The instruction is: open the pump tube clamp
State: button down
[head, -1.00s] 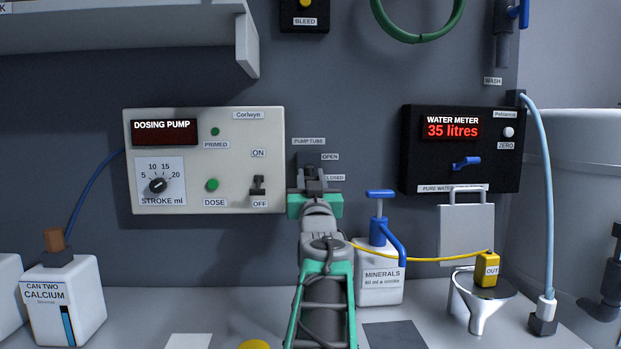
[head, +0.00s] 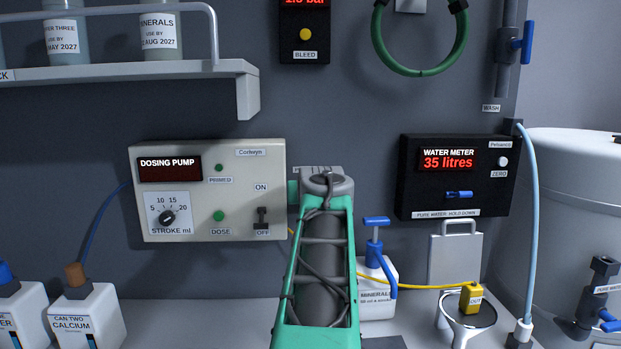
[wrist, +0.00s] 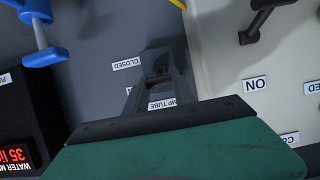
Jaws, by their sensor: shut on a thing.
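The pump tube clamp is a small dark and grey fitting (wrist: 157,70) on the wall, seen in the wrist view between the CLOSED label (wrist: 127,64) and the dosing pump. The PUMP TUBE label (wrist: 172,104) is partly covered by my gripper. My gripper (wrist: 160,84) is at the clamp, shut on its lever; the exact contact is hard to make out. In the head view my arm hides the clamp, its labels and the fingertips. Only a green edge of my gripper (head: 293,191) shows beside my wrist.
The dosing pump box (head: 215,190) is close on the left, with its ON/OFF switch (head: 262,217). The water meter (head: 457,175) is to the right. Below are the minerals can (head: 377,305) with a blue pump top and a yellow tube (head: 425,288). A shelf (head: 120,75) overhangs upper left.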

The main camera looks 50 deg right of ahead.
jog(key=shift+w+d+r+g+y+p, duration=0.15)
jog(key=shift+r+g+y+p, duration=0.2)
jog(key=shift+p, duration=0.6)
jog(key=shift+f, duration=0.1)
jog(key=c, duration=1)
grip_release()
jog(key=shift+c, duration=0.2)
jog(key=b+v, duration=0.1)
jog(key=v, duration=0.6)
jog(key=shift+s+r, duration=0.2)
jog(key=shift+s, duration=0.05)
